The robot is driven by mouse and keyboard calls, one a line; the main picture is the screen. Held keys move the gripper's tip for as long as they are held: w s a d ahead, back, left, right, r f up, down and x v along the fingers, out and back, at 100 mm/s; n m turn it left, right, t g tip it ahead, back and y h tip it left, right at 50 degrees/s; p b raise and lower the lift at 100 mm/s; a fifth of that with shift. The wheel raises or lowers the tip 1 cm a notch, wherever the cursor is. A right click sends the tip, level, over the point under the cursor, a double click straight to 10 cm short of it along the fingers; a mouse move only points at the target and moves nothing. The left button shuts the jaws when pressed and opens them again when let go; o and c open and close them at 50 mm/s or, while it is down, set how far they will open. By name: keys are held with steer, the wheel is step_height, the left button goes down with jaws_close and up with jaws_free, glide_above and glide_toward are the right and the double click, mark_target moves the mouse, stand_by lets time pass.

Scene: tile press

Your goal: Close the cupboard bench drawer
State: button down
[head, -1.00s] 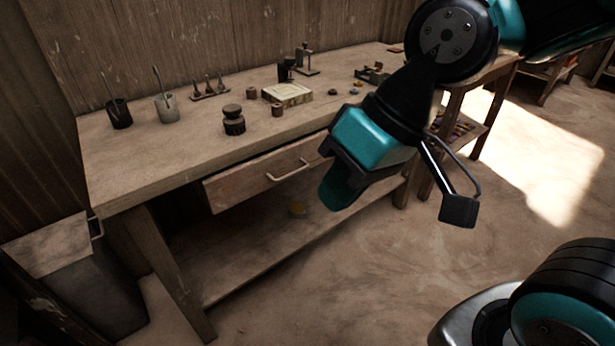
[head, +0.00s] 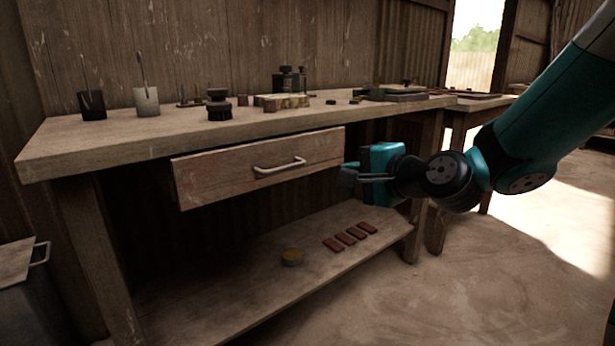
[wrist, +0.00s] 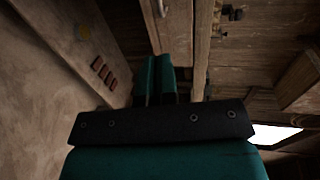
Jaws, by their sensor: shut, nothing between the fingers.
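The drawer (head: 225,174) has a worn reddish-brown wooden front and hangs under the bench top (head: 130,140) in the head view. A strip of its left side shows behind the front, so it appears to stand a little out; how far is hard to judge. Its pale bar handle (head: 280,166) is at the middle of the front. My gripper (head: 350,175) is shut and empty, just right of the drawer's right end and pointing left. The wrist view shows the closed fingers (wrist: 154,76) near the drawer front (wrist: 172,35), with the handle (wrist: 161,8) at the top edge. Contact cannot be told.
The bench top holds cups (head: 146,100) with tools, a dark round stamp (head: 219,105) and a press. A bin (head: 15,265) stands at left. The floor in front is clear.

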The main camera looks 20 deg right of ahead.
steer(key=p, duration=1.4)
glide_toward(301, 164)
steer(key=x, duration=0.6)
steer(key=shift+a+r, duration=0.1)
steer(key=shift+r, duration=0.15)
steer(key=shift+w+a+f+p, duration=0.15)
steer(key=shift+w+f+p, duration=0.3)
steer(key=shift+w, duration=0.25)
steer(key=shift+r, duration=0.1)
